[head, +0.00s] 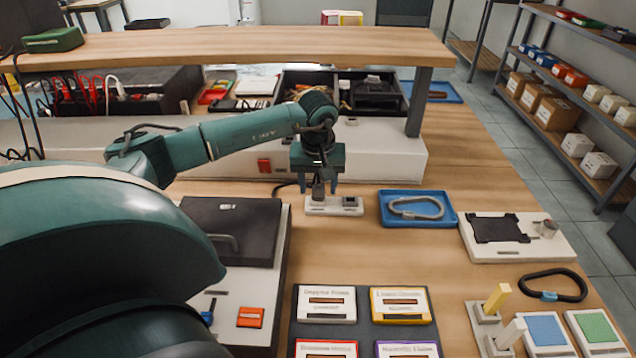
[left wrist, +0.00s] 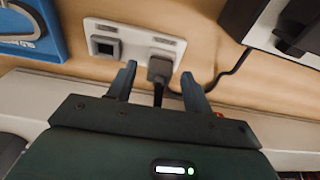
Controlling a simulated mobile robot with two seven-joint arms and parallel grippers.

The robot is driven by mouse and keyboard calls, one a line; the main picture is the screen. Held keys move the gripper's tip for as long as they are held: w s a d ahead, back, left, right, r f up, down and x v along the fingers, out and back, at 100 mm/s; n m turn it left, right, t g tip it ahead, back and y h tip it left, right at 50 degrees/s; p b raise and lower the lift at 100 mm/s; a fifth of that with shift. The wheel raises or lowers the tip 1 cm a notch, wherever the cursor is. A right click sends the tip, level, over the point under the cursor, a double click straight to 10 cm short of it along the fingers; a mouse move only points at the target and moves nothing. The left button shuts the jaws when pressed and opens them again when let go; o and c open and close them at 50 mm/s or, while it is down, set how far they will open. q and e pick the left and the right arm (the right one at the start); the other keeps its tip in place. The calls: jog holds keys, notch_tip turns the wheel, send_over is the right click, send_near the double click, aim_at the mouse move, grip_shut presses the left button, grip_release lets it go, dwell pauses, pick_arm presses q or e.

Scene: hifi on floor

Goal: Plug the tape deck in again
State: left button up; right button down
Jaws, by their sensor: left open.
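A white socket strip (head: 322,208) lies on the wooden top below my left gripper (head: 320,186). It also shows in the left wrist view (left wrist: 134,38), with a square grey socket (left wrist: 105,47) at its left. A dark grey plug (left wrist: 160,69) is at the strip's right socket; I cannot tell how deep it sits. My left gripper (left wrist: 158,84) is open, with its fingertips on either side of the plug and not visibly closed on it. A dark cable (left wrist: 232,72) runs off to the right. I cannot tell which device is the tape deck. My right gripper is out of view.
A blue tray (head: 455,220) with a grey carabiner (head: 416,208) lies right of the strip. A dark lidded box (head: 232,222) stands to the left. Labelled cards (head: 326,302) lie in front. A raised wooden shelf (head: 300,42) spans the back, with its post (head: 418,104) at right.

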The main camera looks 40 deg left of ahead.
pick_arm(q)
notch_tip(320, 180, up, 2)
notch_tip(320, 180, up, 16)
jog(key=s+d+p, duration=0.1)
jog(key=p, duration=0.3)
jog(key=shift+s, duration=0.15)
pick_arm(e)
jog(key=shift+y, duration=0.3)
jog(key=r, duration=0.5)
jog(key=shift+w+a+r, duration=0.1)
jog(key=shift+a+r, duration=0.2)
